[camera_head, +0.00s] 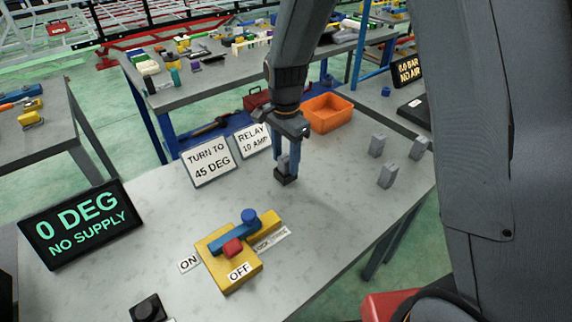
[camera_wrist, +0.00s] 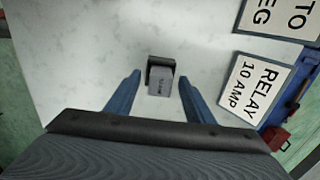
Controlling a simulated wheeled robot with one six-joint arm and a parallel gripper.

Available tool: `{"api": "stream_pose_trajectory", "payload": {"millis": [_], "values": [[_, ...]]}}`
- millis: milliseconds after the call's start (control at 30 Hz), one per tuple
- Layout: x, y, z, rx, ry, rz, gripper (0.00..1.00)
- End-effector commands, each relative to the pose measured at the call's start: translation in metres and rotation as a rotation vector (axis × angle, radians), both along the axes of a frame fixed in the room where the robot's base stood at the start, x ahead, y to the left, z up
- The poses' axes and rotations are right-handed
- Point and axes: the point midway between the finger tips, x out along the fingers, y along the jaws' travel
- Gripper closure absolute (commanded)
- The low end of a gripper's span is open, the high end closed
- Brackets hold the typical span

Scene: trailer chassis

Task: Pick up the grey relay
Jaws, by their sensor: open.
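A small grey relay (camera_wrist: 160,85) with lettering on it sits in or against a dark block (camera_wrist: 161,63) on the table, seen in the wrist view. In the head view the dark block (camera_head: 285,179) shows at the table surface below my gripper (camera_head: 288,166), and the fingers partly hide the relay. My gripper is open, pointing down. Its blue fingers also show in the wrist view (camera_wrist: 160,77), one on each side of the relay with a visible gap. Three more grey blocks (camera_head: 377,146), (camera_head: 418,148), (camera_head: 388,175) stand to the right.
A "RELAY 10 AMP" sign (camera_head: 253,139) and a "TURN TO 45 DEG" sign (camera_head: 208,162) stand behind. A yellow switch (camera_head: 228,270) with a blue lever is in front left. A "0 DEG NO SUPPLY" display (camera_head: 81,224) stands left. An orange bin (camera_head: 328,113) is behind.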

Motion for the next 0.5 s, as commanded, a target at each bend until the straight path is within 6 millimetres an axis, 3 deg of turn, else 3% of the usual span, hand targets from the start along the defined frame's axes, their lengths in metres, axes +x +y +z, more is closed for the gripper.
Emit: {"api": "stream_pose_trajectory", "payload": {"millis": [300,500], "values": [[-0.0001,-0.0001,-0.0045,0.000,0.000,0.001,0.52],[-0.0001,-0.0001,-0.0043,0.000,0.000,0.001,0.85]]}}
